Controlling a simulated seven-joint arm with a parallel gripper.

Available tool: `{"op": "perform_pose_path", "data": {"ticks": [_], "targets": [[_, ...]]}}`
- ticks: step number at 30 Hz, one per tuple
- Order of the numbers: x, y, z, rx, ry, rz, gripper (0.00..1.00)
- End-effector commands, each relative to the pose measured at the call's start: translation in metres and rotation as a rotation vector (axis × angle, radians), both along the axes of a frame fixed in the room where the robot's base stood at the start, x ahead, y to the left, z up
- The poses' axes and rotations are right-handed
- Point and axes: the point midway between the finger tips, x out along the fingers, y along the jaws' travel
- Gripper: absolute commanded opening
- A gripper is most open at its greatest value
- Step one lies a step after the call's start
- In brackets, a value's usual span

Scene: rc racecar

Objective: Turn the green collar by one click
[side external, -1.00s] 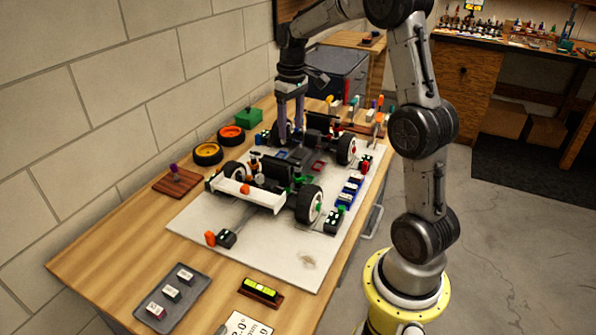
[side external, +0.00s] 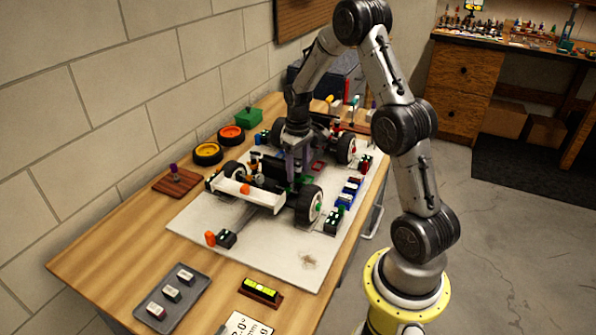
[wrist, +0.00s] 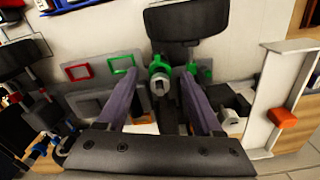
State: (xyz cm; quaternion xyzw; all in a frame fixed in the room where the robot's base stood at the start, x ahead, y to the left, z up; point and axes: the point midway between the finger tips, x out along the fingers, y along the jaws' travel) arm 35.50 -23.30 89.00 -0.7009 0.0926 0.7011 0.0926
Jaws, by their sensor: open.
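The race car (side external: 262,198) sits on the white mat (side external: 205,222). In the wrist view a green collar (wrist: 160,66) sits around a grey rod-like part on the car's rear. My gripper (wrist: 158,76) is open, with one finger to each side of the collar in that picture and nothing held. Whether the fingertips reach the collar's depth cannot be told. In the side view my gripper (side external: 299,174) points down over the rear of the car, and its arm and fingers hide much of the area around the collar.
A black rear wheel (side external: 309,203) and the white rear wing (side external: 245,193) stand close to my gripper. Blue-cased parts (side external: 349,190) lie at the mat's right.

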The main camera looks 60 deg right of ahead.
Motion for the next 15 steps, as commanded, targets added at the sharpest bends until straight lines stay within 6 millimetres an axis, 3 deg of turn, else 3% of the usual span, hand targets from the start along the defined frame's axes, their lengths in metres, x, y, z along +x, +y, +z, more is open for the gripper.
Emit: {"op": "perform_pose_path", "data": {"ticks": [4, 13, 15], "targets": [[-0.0002, 0.0001, -0.0096, 0.0, 0.0, 0.0, 0.68], [-0.0001, 0.0, -0.0114, 0.0, 0.0, 0.0, 0.68], [-0.0001, 0.0, -0.0113, 0.0, 0.0, 0.0, 0.57]]}}
